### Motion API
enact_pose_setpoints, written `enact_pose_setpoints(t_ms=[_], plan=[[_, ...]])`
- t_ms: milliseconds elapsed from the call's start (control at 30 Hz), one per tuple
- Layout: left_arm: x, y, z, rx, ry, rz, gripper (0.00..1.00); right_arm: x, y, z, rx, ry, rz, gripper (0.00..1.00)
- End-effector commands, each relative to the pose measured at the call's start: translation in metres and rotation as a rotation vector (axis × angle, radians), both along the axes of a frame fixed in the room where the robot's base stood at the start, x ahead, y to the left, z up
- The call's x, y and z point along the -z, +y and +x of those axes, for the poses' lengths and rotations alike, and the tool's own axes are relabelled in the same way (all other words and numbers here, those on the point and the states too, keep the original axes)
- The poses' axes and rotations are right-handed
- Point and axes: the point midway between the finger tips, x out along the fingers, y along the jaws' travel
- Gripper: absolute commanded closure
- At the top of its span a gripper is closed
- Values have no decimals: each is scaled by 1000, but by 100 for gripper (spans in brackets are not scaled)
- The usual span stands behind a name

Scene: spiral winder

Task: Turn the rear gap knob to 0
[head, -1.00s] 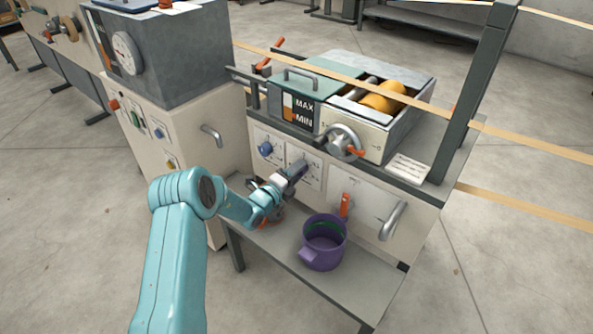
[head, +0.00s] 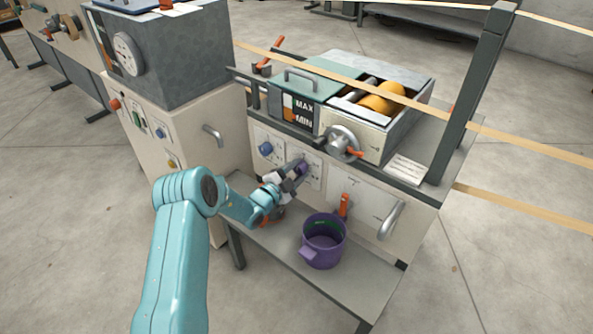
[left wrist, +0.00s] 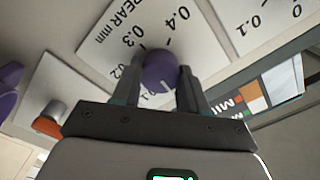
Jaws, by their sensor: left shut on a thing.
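The rear gap knob is the purple knob (head: 302,167) on the right-hand dial plate of the machine's front. In the left wrist view the purple knob (left wrist: 161,73) sits between my fingers, on a white plate (left wrist: 118,28) marked "REAR mm" with 0.2, 0.3 and 0.4 readable. My left gripper (head: 297,173) is shut on the knob, one finger at each side; it also shows in the left wrist view (left wrist: 160,76). I cannot tell which mark the knob points to. My right gripper is not in view.
A blue knob (head: 265,149) sits left of the purple one. Below are an orange-handled valve (head: 344,206) and a purple pot (head: 322,252) on the shelf. A handwheel (head: 342,142) juts out above right, and a bar handle (head: 391,220) at the right.

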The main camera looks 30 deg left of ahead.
Motion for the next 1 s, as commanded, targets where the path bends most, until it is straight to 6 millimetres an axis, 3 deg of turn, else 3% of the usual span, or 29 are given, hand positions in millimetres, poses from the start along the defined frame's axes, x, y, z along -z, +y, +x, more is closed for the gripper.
enact_pose_setpoints(t_ms=[300,833,867,900,933,1000], plan=[[-2,0,1,0,5,-113,87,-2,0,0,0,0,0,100],[-2,0,1,0,7,-138,87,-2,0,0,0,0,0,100],[-2,0,1,0,7,-138,54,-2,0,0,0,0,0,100],[-2,0,1,0,7,-137,41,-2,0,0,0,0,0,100],[-2,0,1,-1,8,-137,31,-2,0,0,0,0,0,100],[-1,0,1,0,9,-137,31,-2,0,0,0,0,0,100]])
